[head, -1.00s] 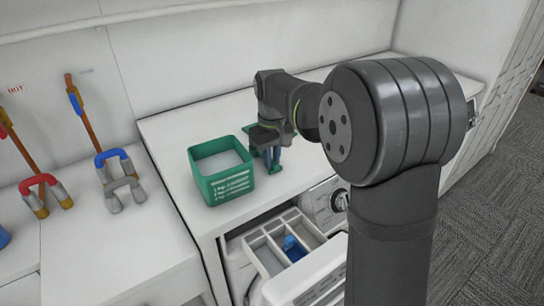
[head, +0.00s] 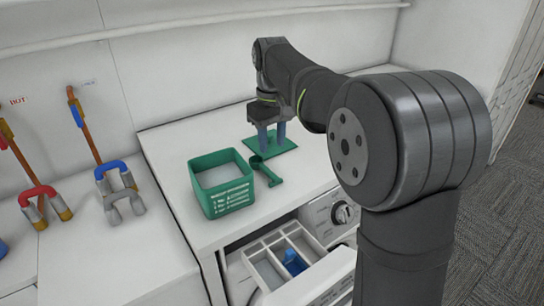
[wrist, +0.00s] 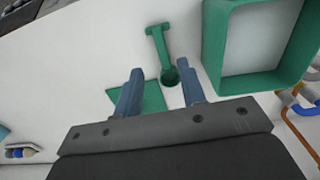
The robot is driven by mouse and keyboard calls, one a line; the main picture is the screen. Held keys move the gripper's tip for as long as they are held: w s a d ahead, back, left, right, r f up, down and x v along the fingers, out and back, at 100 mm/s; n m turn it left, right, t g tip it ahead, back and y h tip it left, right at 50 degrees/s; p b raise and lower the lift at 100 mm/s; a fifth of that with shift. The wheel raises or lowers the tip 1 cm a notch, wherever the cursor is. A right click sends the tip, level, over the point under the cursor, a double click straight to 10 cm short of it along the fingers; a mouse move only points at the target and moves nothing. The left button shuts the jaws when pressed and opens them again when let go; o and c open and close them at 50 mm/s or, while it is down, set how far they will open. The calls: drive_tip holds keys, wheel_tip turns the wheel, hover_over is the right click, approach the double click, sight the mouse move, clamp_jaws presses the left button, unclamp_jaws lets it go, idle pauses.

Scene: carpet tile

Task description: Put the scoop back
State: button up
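A green scoop (head: 266,172) lies on the white machine top, just right of an open green box (head: 226,197). In the wrist view the scoop (wrist: 160,48) has a crossbar at its handle end and its round cup nearest my gripper. The box (wrist: 213,45) is to its right there. My gripper (head: 272,149) points down behind the scoop, over a flat green plate (head: 287,146). Its two blue-grey fingers stand apart with nothing between them in the head view. In the wrist view the gripper (wrist: 161,76) partly covers the plate (wrist: 150,97).
An open detergent drawer (head: 268,272) with a blue insert sticks out below the front edge. The machine top (head: 180,150) is clear left of the box.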

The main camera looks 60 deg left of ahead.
wheel_tip(320, 180, up, 2)
drive_tip(key=shift+r, duration=0.2)
hover_over(272, 174)
drive_tip(key=shift+f, duration=4.35)
